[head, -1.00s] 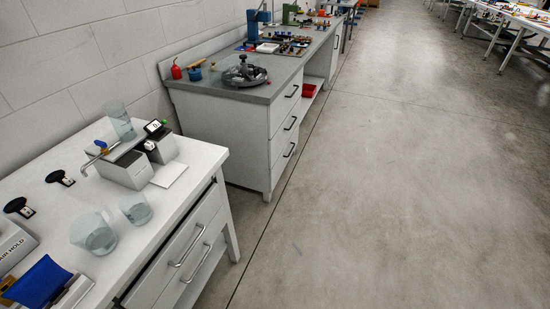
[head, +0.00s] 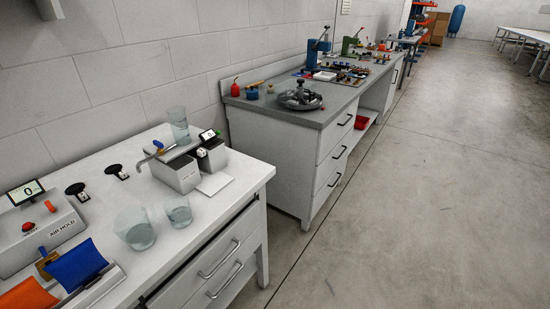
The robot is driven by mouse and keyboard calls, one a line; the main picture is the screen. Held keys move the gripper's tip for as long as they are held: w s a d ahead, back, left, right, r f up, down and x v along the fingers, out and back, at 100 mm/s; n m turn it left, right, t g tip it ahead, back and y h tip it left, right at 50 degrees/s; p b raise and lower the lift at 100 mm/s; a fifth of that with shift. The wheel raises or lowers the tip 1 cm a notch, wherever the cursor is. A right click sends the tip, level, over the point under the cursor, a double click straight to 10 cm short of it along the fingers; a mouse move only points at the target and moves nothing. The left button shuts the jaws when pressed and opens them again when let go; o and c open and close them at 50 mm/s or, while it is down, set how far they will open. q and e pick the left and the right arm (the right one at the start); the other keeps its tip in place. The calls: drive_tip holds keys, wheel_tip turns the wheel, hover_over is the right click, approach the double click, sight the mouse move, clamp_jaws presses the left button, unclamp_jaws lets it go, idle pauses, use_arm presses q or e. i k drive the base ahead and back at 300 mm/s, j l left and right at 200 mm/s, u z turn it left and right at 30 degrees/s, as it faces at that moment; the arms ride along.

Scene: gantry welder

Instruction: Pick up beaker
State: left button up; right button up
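Three clear beakers show in the head view. A larger beaker (head: 135,228) stands on the white bench near its front edge. A smaller beaker (head: 178,212) stands just right of it, close beside it. A tall beaker (head: 179,126) stands at the back, by the grey-topped device. The task does not say which beaker is meant. Neither of my grippers is in view.
The white bench (head: 243,180) also holds a grey boxy device (head: 178,174) with a tap, a console (head: 38,232) with a display, and blue and orange pads (head: 75,265). A grey workbench (head: 345,105) stands beyond. Open floor (head: 430,190) lies to the right.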

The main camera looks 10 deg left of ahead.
sight(182, 219)
drive_tip(key=u, duration=1.25)
